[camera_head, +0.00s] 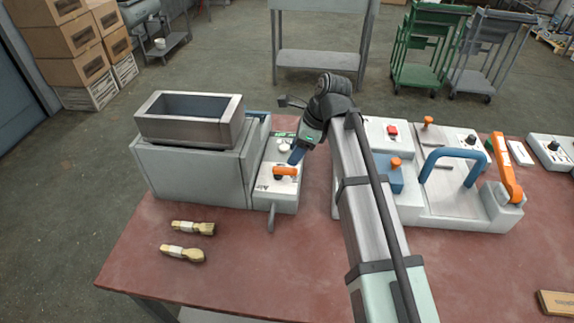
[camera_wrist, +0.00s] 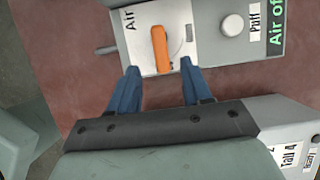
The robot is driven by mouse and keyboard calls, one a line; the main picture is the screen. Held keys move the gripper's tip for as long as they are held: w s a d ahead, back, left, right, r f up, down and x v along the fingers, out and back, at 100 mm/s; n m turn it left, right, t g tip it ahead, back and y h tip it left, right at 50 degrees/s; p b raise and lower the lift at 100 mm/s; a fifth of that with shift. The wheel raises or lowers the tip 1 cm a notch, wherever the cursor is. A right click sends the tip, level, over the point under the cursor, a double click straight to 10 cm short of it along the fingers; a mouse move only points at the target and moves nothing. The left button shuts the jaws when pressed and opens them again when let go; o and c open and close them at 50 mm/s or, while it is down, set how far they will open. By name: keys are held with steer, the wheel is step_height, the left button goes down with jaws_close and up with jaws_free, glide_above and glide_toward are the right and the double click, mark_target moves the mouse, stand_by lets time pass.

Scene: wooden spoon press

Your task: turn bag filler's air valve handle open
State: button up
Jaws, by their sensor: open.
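The bag filler (camera_head: 190,170) is a grey machine with a steel hopper on the left of the table. Its control panel (camera_head: 272,195) is on its right side and carries the orange air valve handle (camera_head: 285,171). In the wrist view the orange handle (camera_wrist: 160,50) stands upright in the picture beside the "Air" label. My gripper (camera_wrist: 158,75) is open, with its blue fingers apart and the handle beyond the gap between their tips. In the head view my gripper (camera_head: 296,157) is over the panel beside the handle. I cannot tell whether a finger touches it.
A white button (camera_wrist: 233,25) and an "Air of..." display (camera_wrist: 278,25) are on the panel. A press with a blue handle (camera_head: 455,155) stands to the right. The front middle of the table is clear.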

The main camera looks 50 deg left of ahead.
mark_target(285, 168)
steer(key=shift+x, duration=3.35)
steer(key=shift+c, duration=0.3)
jaws_close()
